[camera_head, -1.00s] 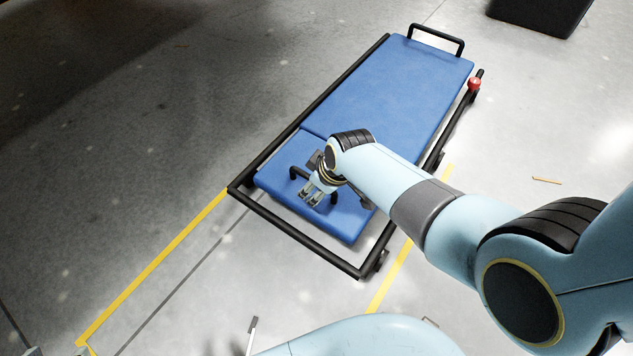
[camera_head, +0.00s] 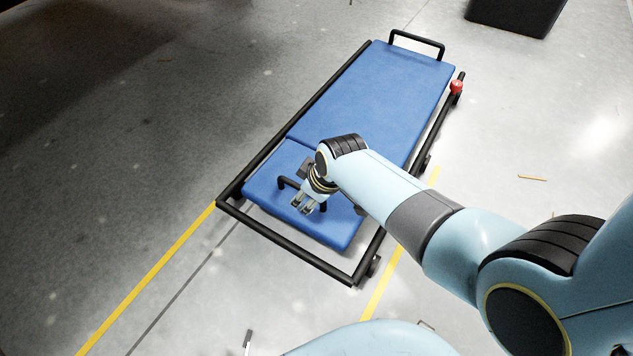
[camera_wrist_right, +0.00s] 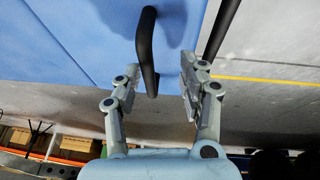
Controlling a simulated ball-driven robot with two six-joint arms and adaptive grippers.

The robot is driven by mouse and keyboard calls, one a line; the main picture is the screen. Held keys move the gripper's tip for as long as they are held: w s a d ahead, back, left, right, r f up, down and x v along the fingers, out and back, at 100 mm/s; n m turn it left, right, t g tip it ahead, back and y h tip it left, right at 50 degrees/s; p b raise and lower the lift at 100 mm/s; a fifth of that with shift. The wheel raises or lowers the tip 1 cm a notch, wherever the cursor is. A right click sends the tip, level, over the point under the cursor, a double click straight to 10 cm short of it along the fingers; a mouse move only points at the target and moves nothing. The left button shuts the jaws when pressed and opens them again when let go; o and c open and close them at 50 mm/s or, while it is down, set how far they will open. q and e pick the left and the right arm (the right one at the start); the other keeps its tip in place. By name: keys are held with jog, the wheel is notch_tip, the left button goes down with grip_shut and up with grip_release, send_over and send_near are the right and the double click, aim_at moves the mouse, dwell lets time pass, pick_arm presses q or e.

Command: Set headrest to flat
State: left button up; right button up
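The headrest (camera_head: 330,228) is the short blue padded panel at the near end of a blue bed (camera_head: 385,95) in a black tube frame. I cannot tell its exact tilt against the long pad. A black bar handle (camera_head: 288,183) stands on the headrest; it also shows in the wrist view (camera_wrist_right: 147,45). My right gripper (camera_head: 302,206) is over the headrest at this handle and hides part of it. In the wrist view my right gripper (camera_wrist_right: 161,72) has its fingers apart, with the handle's end between them; no clear contact shows. My left gripper is out of view.
A red knob (camera_head: 456,87) sits on the frame's right side. The black frame rail (camera_head: 290,245) runs around the near end. A black box (camera_head: 517,14) stands at the back right. The floor left of the bed is clear.

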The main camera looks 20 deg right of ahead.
jog(key=v, duration=1)
jog(key=shift+r, duration=0.25)
